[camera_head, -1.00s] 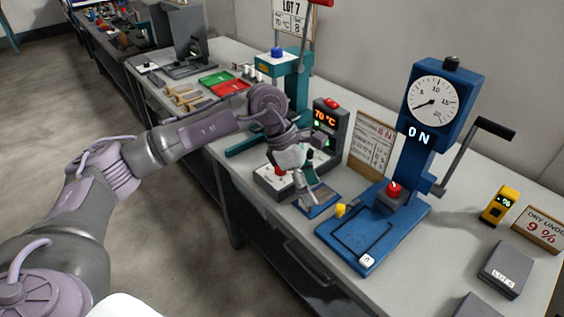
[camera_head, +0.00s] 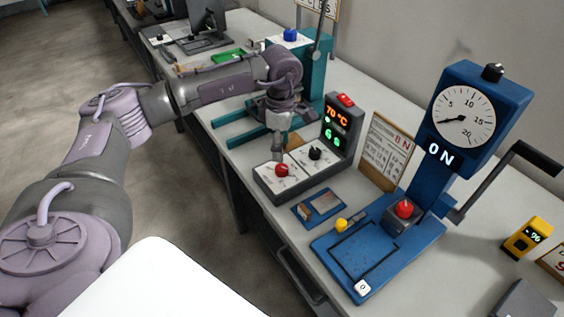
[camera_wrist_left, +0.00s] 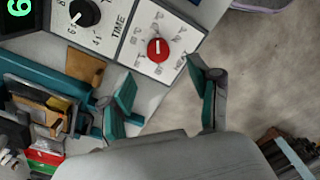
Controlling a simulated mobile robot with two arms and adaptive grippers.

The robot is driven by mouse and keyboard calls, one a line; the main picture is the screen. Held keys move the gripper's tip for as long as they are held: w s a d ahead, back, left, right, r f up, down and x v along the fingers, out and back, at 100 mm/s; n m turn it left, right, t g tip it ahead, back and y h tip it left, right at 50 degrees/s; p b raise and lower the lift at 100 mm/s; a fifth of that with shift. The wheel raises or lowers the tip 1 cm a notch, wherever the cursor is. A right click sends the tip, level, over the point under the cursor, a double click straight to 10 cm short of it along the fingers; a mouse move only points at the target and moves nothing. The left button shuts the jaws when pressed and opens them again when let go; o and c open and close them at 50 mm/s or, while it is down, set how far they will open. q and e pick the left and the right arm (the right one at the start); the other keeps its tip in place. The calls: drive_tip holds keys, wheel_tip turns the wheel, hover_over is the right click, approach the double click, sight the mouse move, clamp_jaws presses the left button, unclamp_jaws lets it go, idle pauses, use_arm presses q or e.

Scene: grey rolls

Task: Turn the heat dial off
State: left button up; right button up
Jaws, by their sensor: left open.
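The heat dial is a red round knob (camera_head: 282,170) on the white top of a grey control box (camera_head: 300,190). A black knob (camera_head: 315,153) sits beside it. In the left wrist view the red dial (camera_wrist_left: 158,49), with a white mark, lies just beyond the fingertips, and the black knob (camera_wrist_left: 84,12) is by the word TIME. The box's display (camera_head: 341,116) reads 70 °C in orange. My left gripper (camera_head: 279,151) is above the box's left edge, just behind the dial. It also shows in the left wrist view (camera_wrist_left: 160,78), fingers apart and empty.
A blue press (camera_head: 432,170) with a gauge, lit ON and a red button (camera_head: 404,209) stands to the right. A teal press (camera_head: 317,75) stands behind the box. A small blue tray (camera_head: 318,205) lies in front. A signboard (camera_head: 386,150) stands between box and blue press.

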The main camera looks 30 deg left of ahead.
sight(282, 167)
use_arm(q)
wheel_tip(282, 167, down, 4)
drive_tip(key=shift+w+r, duration=0.1)
drive_tip(key=shift+w, duration=0.05)
wheel_tip(282, 167, down, 3)
drive_tip(key=shift+f+p, duration=0.1)
drive_tip(key=shift+p, duration=0.35)
drive_tip(key=shift+f, duration=0.4)
drive_tip(key=shift+c, duration=0.5)
drive_tip(key=c, duration=1.1)
use_arm(e)
drive_tip(key=shift+w+r, duration=0.6)
drive_tip(key=shift+w, duration=0.35)
